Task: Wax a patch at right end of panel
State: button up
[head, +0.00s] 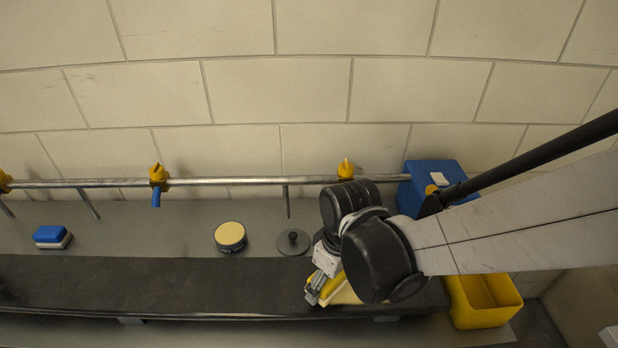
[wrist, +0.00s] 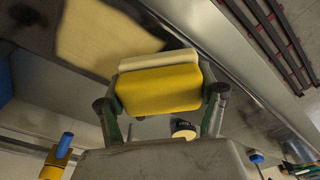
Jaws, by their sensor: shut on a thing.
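The dark panel (head: 150,285) lies along the front of the grey bench. My gripper (head: 317,290) is over the panel toward its right end, shut on a yellow applicator block with a cream pad. In the wrist view the yellow applicator (wrist: 158,90) sits between both fingers, its cream pad facing the panel. I cannot tell whether the pad touches the panel. A pale yellow patch (wrist: 100,38) shows on the panel beside the pad. The open wax tin (head: 230,236) holds cream wax, and its grey lid (head: 293,242) lies to its right. My arm hides part of the panel's right end.
A blue and white block (head: 52,237) lies at the bench's left. A metal pipe (head: 245,181) with yellow fittings runs along the wall. A blue container (head: 428,182) stands behind my arm, and a yellow bin (head: 487,300) is beyond the panel's right end.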

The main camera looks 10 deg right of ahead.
notch_tip(320, 180, up, 2)
jog(key=shift+s+d+r+p, duration=0.1)
jog(key=shift+s+d+p, duration=0.05)
jog(key=shift+p, duration=0.4)
jog(key=shift+r+p, duration=0.65)
jog(key=shift+r, duration=0.15)
